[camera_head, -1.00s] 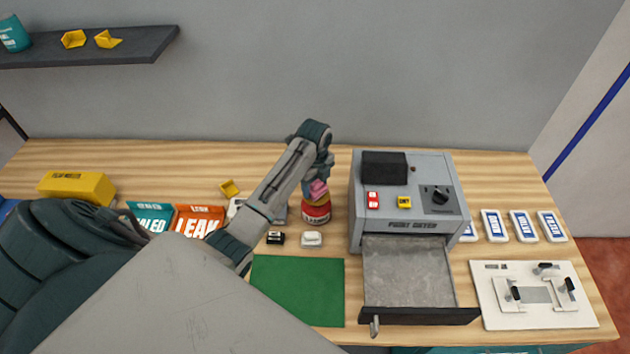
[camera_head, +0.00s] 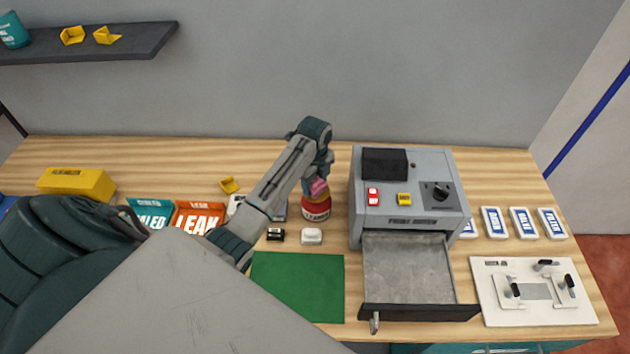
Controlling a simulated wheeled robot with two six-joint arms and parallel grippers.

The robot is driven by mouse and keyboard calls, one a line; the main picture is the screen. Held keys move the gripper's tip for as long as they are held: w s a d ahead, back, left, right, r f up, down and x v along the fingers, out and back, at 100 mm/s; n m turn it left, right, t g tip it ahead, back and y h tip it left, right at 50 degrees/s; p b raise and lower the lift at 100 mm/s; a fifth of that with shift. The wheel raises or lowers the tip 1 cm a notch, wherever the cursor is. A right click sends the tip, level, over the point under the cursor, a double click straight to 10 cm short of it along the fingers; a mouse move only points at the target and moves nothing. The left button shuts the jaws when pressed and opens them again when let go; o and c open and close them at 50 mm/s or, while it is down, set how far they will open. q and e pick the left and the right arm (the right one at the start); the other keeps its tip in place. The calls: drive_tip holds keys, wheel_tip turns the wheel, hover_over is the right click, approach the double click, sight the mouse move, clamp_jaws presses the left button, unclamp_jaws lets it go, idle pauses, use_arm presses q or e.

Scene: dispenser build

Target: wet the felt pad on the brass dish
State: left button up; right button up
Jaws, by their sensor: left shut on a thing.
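A red bottle with a white label band (camera_head: 316,209) stands on the bench, left of the grey machine. A narrow brass-coloured part, which looks like the dish (camera_head: 318,197), shows at its top. My left gripper (camera_head: 319,179) is directly above it, shut on a small pink thing, which looks like the felt pad (camera_head: 319,187). The pink thing appears to touch the brass part. The gripper and my arm hide part of the contact, so I cannot tell how wet the pad is. My right gripper is not in view.
The grey machine (camera_head: 410,215) stands close to the right, with its tray (camera_head: 408,270) pulled out. A green mat (camera_head: 300,285) lies in front, clear. A white block (camera_head: 311,237) and a small black item (camera_head: 275,235) sit near the bottle. A white fixture plate (camera_head: 535,315) is at right.

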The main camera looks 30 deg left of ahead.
use_arm(q)
drive_tip(key=shift+f+b, duration=0.3)
drive_tip(key=shift+f, duration=0.65)
idle(0.6)
idle(0.5)
drive_tip(key=shift+r+p, duration=0.5)
drive_tip(key=shift+r, duration=3.05)
